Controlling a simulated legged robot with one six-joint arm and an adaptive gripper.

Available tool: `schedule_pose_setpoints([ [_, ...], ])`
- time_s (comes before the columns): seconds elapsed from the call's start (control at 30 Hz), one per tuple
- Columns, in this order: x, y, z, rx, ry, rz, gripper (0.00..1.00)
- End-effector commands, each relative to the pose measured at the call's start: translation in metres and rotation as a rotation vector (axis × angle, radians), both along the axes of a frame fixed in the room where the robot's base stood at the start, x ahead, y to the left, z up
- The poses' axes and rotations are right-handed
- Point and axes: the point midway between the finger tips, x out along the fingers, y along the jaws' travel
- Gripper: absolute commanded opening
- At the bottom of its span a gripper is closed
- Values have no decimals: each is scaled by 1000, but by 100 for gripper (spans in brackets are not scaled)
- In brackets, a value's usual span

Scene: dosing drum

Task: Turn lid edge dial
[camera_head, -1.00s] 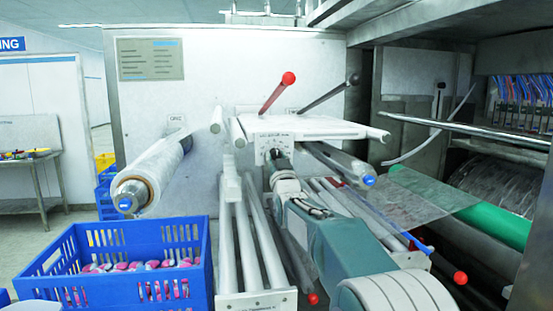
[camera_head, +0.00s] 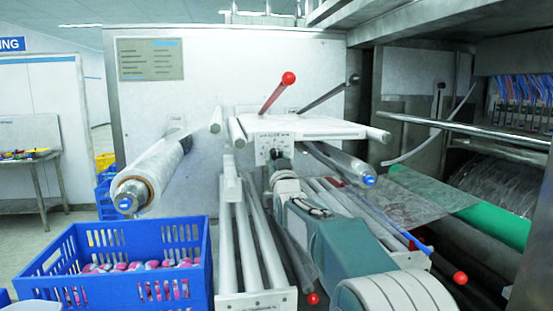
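The white lid (camera_head: 310,127) is a flat plate at the middle of the machine. On its front edge is a small pale panel (camera_head: 263,152) with dark marks, where the dial sits. My gripper (camera_head: 277,156) is at this panel, dark and small, at the end of my grey-green arm. It covers the dial, so I cannot make out the dial itself. Whether the fingers are open or shut on it is too small to tell.
A red-knobbed lever (camera_head: 288,79) and a black-knobbed lever (camera_head: 354,80) rise behind the lid. A film roll (camera_head: 152,176) stands left, above a blue crate (camera_head: 120,265) of pink packs. Rollers (camera_head: 250,235) lie below. A green roller (camera_head: 450,205) is at right.

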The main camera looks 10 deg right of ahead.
Motion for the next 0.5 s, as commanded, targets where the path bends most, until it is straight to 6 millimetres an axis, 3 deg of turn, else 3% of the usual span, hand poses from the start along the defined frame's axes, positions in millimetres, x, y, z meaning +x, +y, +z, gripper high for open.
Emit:
schedule_pose_setpoints([
  [0.03,1,1,-3,0,6,1,58],
  [0.1,1,1,-3,0,6,1,81],
  [0.5,-1,0,-1,0,1,0,81],
])
